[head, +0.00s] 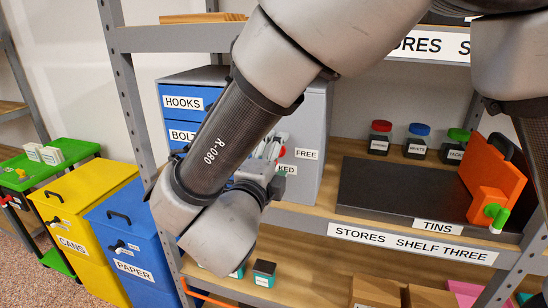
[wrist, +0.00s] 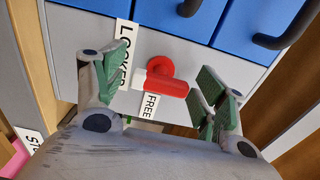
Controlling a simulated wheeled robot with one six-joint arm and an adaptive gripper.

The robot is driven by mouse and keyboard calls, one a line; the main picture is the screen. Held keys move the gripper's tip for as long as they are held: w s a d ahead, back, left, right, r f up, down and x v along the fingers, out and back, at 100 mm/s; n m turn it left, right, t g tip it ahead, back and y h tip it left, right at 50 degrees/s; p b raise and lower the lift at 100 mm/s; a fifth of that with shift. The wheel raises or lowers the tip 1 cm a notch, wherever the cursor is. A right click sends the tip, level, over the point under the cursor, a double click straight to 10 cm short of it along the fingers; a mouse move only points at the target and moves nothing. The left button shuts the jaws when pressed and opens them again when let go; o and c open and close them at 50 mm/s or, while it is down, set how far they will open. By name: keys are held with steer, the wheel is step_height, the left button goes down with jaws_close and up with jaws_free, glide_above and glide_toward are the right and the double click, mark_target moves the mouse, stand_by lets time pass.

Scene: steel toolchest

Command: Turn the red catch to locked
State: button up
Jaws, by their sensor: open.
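The red catch (wrist: 160,72) is on the grey front of the toolchest (wrist: 85,40). It has a round hub and a short bar, and the bar lies beside the FREE label (wrist: 150,105). The LOCKED label (wrist: 122,50) is to its left in the wrist view. My gripper (wrist: 162,82) is open, with one green-padded finger on each side of the catch and gaps visible to both. In the head view, a bit of the red catch (head: 282,153) shows beside my gripper (head: 268,160); my arm hides much of the chest front.
Blue drawers (wrist: 200,18) with dark handles sit beside the catch panel. In the head view, a dark tins case (head: 390,190), an orange panel with a green knob (head: 492,180) and lidded jars (head: 417,143) stand to the right. Yellow (head: 90,205) and blue (head: 125,235) bins stand left.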

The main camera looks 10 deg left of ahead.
steer(key=s, duration=1.2)
steer(key=shift+a, duration=0.45)
steer(key=shift+s, duration=0.1)
